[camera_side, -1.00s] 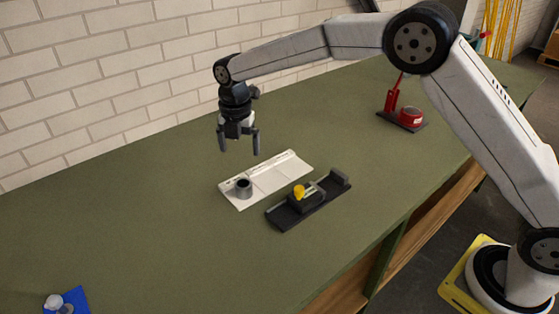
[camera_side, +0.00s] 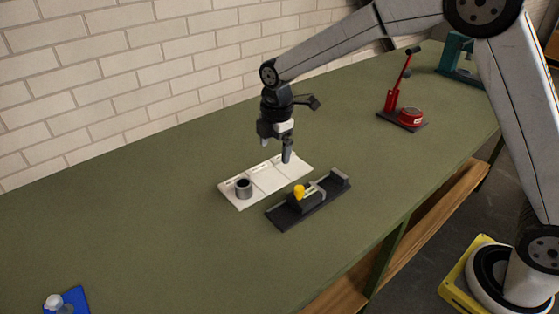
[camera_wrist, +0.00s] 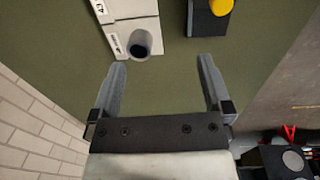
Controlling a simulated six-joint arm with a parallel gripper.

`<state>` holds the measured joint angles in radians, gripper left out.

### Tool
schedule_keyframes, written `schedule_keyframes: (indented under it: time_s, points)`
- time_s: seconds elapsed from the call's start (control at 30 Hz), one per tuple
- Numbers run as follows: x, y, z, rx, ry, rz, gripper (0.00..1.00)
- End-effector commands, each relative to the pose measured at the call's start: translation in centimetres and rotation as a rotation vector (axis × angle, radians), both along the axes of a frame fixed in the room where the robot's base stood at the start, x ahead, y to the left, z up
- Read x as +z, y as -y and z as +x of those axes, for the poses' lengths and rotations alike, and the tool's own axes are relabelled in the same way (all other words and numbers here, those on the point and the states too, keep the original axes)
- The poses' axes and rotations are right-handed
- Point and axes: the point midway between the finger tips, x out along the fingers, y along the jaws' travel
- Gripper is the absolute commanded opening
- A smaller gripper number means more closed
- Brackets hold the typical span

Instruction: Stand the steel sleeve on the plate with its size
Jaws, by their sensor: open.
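The steel sleeve (camera_side: 243,188) stands upright on the left end section of the white plate (camera_side: 268,178), and it also shows in the wrist view (camera_wrist: 140,44). The plate is divided into sections with printed labels along its back edge; in the wrist view the label next to the sleeve is too small to read surely, and the far one seems to start with 47 (camera_wrist: 99,8). My gripper (camera_side: 276,156) is open and empty above the back right part of the plate, apart from the sleeve. In the wrist view, nothing is between its fingers (camera_wrist: 163,72).
A black fixture (camera_side: 310,204) with a yellow knob lies just in front of the plate. A red lever press (camera_side: 405,116) and a teal tool (camera_side: 460,66) stand at the back right. A blue piece (camera_side: 70,300) lies at the front left. The green bench's left side is clear.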

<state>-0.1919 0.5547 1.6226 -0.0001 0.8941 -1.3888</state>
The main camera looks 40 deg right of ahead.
Motion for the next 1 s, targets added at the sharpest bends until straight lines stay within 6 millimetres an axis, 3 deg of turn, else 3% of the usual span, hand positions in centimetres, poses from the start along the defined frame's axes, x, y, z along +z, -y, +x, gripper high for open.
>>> schedule_keyframes:
  time_s: [0.3,0.7,0.9,1.0]
  points:
    - [-0.4,4.4,-6.6,-0.56,0.049,0.057,1.0]
    - [-2.1,8.4,-16.3,-1.25,0.1,0.165,1.0]
    - [-2.9,9.3,-20.0,-1.486,0.113,0.21,1.0]
    - [-3.1,9.5,-20.8,-1.544,0.117,0.222,1.0]
